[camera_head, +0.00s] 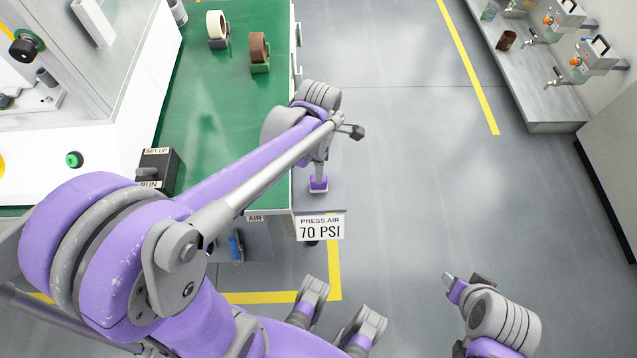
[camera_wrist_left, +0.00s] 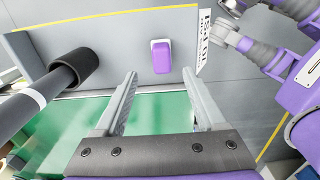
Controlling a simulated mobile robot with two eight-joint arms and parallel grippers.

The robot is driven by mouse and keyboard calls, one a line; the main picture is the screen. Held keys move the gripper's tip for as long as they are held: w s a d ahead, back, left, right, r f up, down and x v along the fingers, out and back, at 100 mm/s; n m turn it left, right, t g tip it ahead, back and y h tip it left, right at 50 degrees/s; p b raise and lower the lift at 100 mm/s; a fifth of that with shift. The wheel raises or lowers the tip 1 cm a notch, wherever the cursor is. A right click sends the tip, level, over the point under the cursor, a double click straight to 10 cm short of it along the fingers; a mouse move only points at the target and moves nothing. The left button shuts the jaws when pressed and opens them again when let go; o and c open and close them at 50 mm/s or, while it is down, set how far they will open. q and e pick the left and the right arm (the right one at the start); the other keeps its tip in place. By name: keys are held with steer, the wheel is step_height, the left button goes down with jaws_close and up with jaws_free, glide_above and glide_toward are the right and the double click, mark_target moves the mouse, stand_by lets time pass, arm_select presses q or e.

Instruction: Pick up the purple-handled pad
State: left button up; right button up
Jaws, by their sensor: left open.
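The purple-handled pad (camera_head: 318,184) lies on a grey shelf beside the green table, just behind the PRESS AIR sign. In the left wrist view the pad (camera_wrist_left: 162,57) is a purple block with a white edge, ahead of the fingertips and roughly centred between them. My left gripper (camera_wrist_left: 165,78) is open and empty, its two grey fingers apart on either side. In the head view the left gripper (camera_head: 320,165) points down over the pad, and its fingers are hard to make out. My right gripper (camera_head: 453,281) is at the lower right, far from the pad; its jaw opening is unclear.
The sign (camera_head: 320,228) hangs at the shelf's front. Open floor lies to the right.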

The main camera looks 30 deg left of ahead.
arm_select(q)
step_height(320, 180, down, 8)
steer(key=shift+d+r+b, duration=0.1)
steer(key=shift+r+b, duration=0.05)
steer(key=shift+b, duration=0.6)
steer(key=shift+s, duration=0.1)
jaws_close()
